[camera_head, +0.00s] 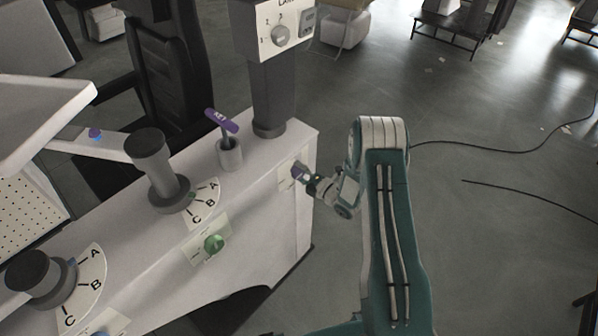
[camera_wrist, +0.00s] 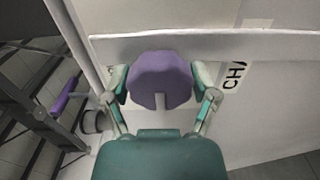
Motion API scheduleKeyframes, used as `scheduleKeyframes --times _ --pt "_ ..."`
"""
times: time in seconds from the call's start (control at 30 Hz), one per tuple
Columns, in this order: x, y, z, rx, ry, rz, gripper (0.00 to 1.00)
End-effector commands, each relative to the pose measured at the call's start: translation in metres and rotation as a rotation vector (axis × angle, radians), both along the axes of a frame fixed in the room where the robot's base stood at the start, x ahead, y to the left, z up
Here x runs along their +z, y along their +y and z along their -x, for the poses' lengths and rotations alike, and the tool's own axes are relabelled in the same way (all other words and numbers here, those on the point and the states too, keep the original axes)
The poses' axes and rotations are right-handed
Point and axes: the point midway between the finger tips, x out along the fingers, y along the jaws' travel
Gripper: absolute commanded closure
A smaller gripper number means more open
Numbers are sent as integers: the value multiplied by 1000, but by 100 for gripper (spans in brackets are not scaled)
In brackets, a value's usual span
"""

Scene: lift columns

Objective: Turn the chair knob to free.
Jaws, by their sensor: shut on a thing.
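The chair knob (camera_wrist: 160,80) is purple with a pale pointer mark at its lower edge in the wrist view. A label beginning "CH" (camera_wrist: 234,76) is beside it on the white panel. My gripper (camera_wrist: 160,88) has one finger on each side of the knob and is shut on it. In the head view my gripper (camera_head: 308,180) reaches the right end of the console, and the knob (camera_head: 298,173) is a small purple patch partly hidden by the fingers. The label's remaining letters and the position marks are hidden.
The white console (camera_head: 265,225) carries a purple-topped lever (camera_head: 222,122), a green knob (camera_head: 214,243) and two dark columns with A, B, C dials (camera_head: 152,165). A post with a numbered dial box (camera_head: 280,36) stands behind. Open floor (camera_head: 480,120) with cables lies to the right.

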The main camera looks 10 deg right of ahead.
Motion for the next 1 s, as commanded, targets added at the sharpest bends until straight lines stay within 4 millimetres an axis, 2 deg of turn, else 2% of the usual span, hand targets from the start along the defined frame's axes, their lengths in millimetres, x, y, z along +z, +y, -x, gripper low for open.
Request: scheduleKeyframes --times 0.03,0.47,0.5,0.53,1.0 --pt "-5 2 3 4 10 6 71" --pt "-7 2 4 5 11 13 71" --pt "-7 2 4 5 11 12 6" --pt "-7 2 4 4 11 12 0" --pt "-2 -2 5 0 0 10 0"
